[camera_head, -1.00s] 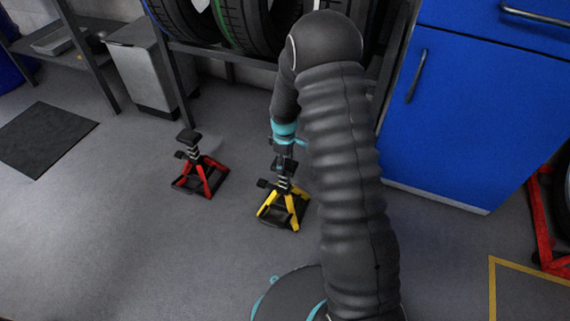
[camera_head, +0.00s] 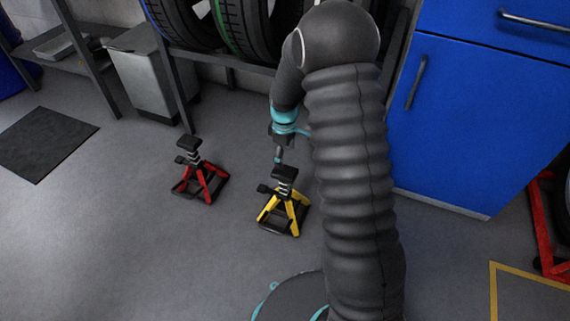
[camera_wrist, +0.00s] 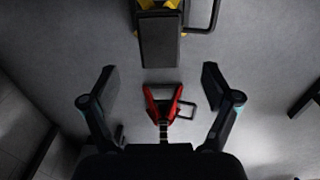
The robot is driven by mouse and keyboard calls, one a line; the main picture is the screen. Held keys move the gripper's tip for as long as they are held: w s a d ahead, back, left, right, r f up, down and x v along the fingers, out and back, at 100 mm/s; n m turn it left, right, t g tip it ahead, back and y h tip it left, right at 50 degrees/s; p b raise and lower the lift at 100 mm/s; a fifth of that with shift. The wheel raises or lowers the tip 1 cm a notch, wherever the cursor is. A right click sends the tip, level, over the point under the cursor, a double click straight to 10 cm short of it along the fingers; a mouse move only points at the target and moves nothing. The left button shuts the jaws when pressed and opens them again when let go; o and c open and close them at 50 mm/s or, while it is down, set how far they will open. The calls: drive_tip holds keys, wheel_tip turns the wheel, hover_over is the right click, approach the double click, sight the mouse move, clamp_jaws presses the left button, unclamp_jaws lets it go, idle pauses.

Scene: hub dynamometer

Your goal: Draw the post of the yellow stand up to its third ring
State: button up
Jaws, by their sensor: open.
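The yellow stand (camera_head: 294,210) stands upright on the floor, with yellow legs, a black base and a black post head (camera_head: 285,173). Pale rings show just below the head, but I cannot count them. In the wrist view the black post head (camera_wrist: 159,42) is at the top centre, beyond the fingertips, with yellow legs behind it. My gripper (camera_head: 278,159) is just above and behind the post head in the head view, partly hidden by my arm. In the wrist view my gripper (camera_wrist: 160,84) is open, with nothing between its fingers.
A red stand (camera_head: 208,178) stands to the left; it also shows in the wrist view (camera_wrist: 163,101). A tyre rack (camera_head: 228,55) is behind, and a blue cabinet (camera_head: 470,120) stands to the right.

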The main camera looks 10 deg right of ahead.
drive_tip(key=shift+r, duration=2.7)
drive_tip(key=s+r+m+t+p, duration=0.2)
drive_tip(key=s+r+m, duration=0.3)
drive_tip(key=s+r, duration=0.8)
drive_tip(key=s+r+m+t+p, duration=0.2)
drive_tip(key=s+r+m, duration=0.4)
drive_tip(key=s+r, duration=0.7)
drive_tip(key=s+t, duration=0.1)
drive_tip(key=s, duration=0.3)
drive_tip(key=shift+s+r+t, duration=0.25)
drive_tip(key=shift+s+t, duration=0.05)
drive_tip(key=shift+s, duration=0.05)
drive_tip(key=shift+d, duration=0.1)
